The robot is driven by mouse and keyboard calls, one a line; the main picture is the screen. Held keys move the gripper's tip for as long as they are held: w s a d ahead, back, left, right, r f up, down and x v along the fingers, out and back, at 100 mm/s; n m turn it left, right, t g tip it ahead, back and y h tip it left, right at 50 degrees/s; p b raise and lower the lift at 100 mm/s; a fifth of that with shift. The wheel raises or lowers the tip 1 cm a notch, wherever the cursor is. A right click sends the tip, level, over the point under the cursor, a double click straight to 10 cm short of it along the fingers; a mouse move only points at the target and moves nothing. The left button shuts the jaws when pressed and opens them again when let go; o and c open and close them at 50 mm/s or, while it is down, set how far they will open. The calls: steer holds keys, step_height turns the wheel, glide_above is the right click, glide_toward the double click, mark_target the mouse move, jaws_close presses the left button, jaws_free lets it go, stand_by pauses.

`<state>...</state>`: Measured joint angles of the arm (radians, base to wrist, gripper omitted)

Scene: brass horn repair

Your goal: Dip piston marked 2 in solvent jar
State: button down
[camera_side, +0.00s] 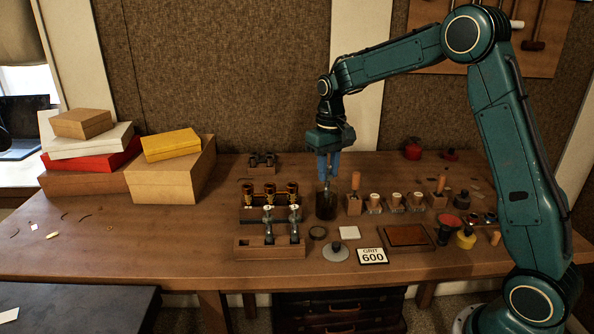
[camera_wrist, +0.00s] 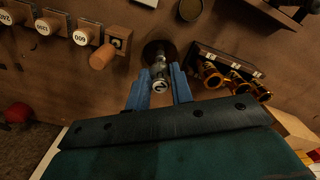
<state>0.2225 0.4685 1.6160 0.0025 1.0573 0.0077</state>
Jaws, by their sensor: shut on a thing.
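The silver piston (camera_wrist: 160,86) with a 2 on its top cap is held upright between the blue fingers of my gripper (camera_wrist: 161,88), which is shut on it. In the side view my gripper (camera_side: 328,168) points straight down over the dark solvent jar (camera_side: 326,207). The jar's dark round mouth (camera_wrist: 151,50) shows around the piston in the wrist view. The piston's lower end appears to reach into the jar; how deep it sits is hidden by the dark glass.
Left of the jar, a wooden rack (camera_side: 270,252) holds two silver pistons, with amber-and-brass parts (camera_side: 270,190) behind. Labelled wooden blocks (camera_side: 395,207) stand right of the jar. A round lid (camera_side: 317,233), a white pad (camera_side: 349,232) and a GRIT 600 card (camera_side: 372,257) lie in front.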

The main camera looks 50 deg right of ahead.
steer(key=shift+f, duration=0.25)
stand_by(0.8)
steer(key=shift+r, duration=0.2)
stand_by(3.8)
steer(key=shift+r, duration=1.35)
steer(key=shift+r, duration=0.1)
stand_by(0.6)
